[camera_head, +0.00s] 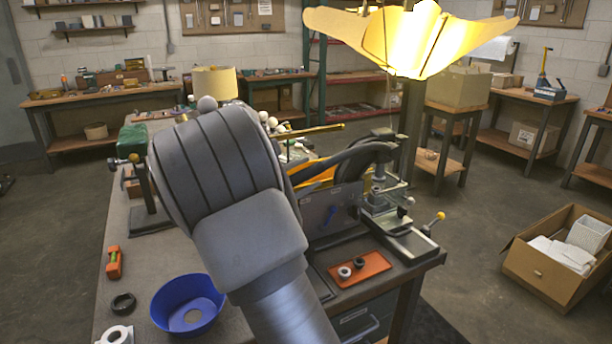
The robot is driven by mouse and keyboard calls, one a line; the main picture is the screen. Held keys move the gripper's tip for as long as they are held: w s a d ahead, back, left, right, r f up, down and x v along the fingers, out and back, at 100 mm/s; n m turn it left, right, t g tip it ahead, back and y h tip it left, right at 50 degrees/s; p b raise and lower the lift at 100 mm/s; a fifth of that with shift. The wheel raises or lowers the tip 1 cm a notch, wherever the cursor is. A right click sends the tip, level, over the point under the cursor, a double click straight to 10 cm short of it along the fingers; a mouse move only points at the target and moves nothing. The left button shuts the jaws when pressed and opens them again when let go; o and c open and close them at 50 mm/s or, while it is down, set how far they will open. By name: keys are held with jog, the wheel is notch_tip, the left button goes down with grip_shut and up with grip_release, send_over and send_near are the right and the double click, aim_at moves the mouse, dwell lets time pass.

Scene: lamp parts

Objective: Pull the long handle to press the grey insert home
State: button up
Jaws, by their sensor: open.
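The press (383,195) stands at the right end of the near bench, with a metal post and a flat base plate. A short lever with a yellow ball knob (440,216) sticks out at its right. A thin brass-coloured rod (312,132) with a yellow tip runs sideways behind my arm; I cannot tell whether it is the long handle. Dark curved shapes reach from behind my arm to the press top, and I cannot tell what they are. My large grey arm fills the middle, and its gripper cannot be made out. The grey insert cannot be made out.
An orange tray (361,269) with two small rings lies before the press. A blue bowl (187,306), a dark ring (123,303) and an orange level (114,262) lie at the left. A lit lampshade (411,40) hangs above. A cardboard box (562,262) stands on the floor.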

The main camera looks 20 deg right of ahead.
jog(key=shift+d, duration=0.1)
grip_shut()
dwell(0.3)
dwell(1.1)
